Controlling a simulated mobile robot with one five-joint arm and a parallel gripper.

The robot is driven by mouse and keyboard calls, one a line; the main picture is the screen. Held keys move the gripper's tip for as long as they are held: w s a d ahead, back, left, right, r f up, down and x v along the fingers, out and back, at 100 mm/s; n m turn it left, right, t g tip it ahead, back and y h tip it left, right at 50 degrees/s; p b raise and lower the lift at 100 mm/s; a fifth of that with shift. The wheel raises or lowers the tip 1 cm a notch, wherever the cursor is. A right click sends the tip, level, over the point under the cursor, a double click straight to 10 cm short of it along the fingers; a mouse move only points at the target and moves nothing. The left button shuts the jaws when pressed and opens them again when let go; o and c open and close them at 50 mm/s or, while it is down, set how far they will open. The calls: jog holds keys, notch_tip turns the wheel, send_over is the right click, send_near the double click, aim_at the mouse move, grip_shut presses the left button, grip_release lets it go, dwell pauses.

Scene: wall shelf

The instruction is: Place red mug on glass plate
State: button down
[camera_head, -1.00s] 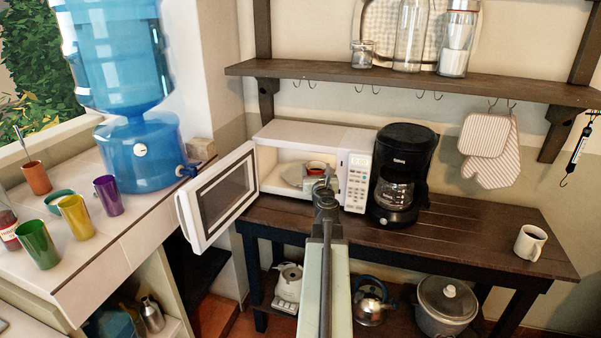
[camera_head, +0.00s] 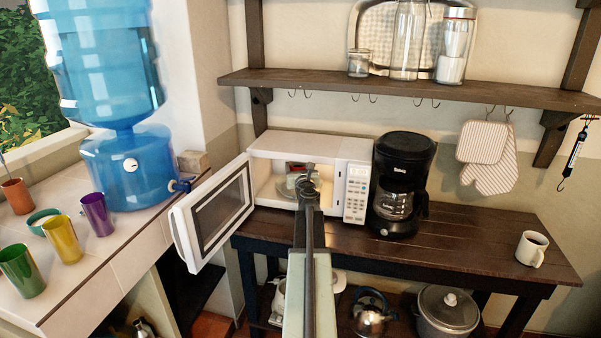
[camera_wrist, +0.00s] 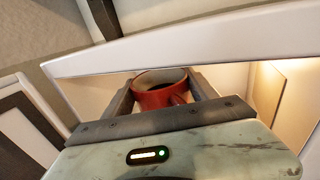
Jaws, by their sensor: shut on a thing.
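The red mug (camera_wrist: 160,98) sits between the two fingers of my gripper (camera_wrist: 162,88) in the wrist view, its open rim facing up. The gripper is shut on it. In the head view my gripper (camera_head: 307,178) reaches into the open white microwave (camera_head: 276,145). The mug is mostly hidden there behind the gripper. The glass plate (camera_head: 285,190) shows faintly on the microwave floor, partly covered by my arm. I cannot tell whether the mug touches it.
The microwave door (camera_head: 213,212) stands open to the left. A black coffee maker (camera_head: 400,185) stands close on the right. A white mug (camera_head: 531,248) is at the table's right end. The wooden table (camera_head: 465,235) is clear between them. A shelf (camera_head: 420,91) hangs above.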

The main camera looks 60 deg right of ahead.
jog(key=x, duration=0.5)
jog(key=shift+s+d+f, duration=0.25)
jog(key=shift+d, duration=0.2)
jog(key=shift+d, duration=0.1)
jog(key=f+b, duration=0.4)
jog(key=shift+w+d, duration=0.2)
jog(key=shift+d, duration=0.05)
jog(key=shift+r, duration=0.2)
jog(key=shift+f, duration=0.15)
jog(key=shift+c, duration=1.2)
grip_release()
